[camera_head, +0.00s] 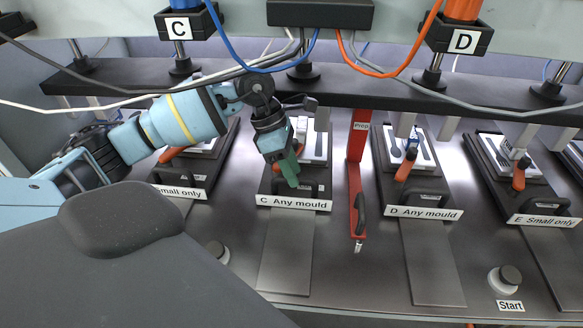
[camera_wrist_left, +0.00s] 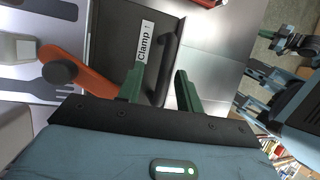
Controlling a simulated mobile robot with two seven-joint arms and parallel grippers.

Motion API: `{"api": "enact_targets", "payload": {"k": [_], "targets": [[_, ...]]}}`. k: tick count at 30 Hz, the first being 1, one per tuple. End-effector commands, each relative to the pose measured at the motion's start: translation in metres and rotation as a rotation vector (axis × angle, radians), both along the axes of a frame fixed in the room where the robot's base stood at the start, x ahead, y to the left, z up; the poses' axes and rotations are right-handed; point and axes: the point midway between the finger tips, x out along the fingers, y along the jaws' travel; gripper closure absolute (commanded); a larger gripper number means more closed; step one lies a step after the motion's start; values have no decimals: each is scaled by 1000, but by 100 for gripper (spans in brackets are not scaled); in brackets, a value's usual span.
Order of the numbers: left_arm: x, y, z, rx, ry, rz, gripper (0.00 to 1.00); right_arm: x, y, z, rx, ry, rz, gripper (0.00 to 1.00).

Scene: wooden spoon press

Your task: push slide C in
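Slide C (camera_head: 264,187) is a dark plate on its track, with a white sign "C Any mould" (camera_head: 293,203) on its front edge. It carries a pale mould block with dark spoon-shaped recesses (camera_head: 319,150). Its black bar handle (camera_head: 309,187) also shows in the wrist view (camera_wrist_left: 170,62), beside a "Clamp" label. My left gripper (camera_head: 290,172) points down at the front part of slide C. In the wrist view its green fingers (camera_wrist_left: 160,88) are apart, with the handle's near end appearing between them; contact cannot be told. My right gripper is not in view.
Slide D (camera_head: 420,190) and slide E (camera_head: 535,195) stand to the right, another slide to the left. A dark press beam (camera_head: 350,88) spans above. The lower track (camera_head: 287,250) is clear. A Start button (camera_head: 505,279) is front right.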

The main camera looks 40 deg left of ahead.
Motion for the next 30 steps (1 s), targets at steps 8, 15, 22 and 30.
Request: {"api": "enact_targets", "payload": {"k": [8,15,22,30], "targets": [[-1,3,7,-1,1,-2,64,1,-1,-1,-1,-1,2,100],[-2,19,40,0,0,-1,64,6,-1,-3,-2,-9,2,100],[-3,30,65,-1,1,0,64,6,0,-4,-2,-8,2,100],[-4,33,71,-1,1,0,64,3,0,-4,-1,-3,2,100]]}}
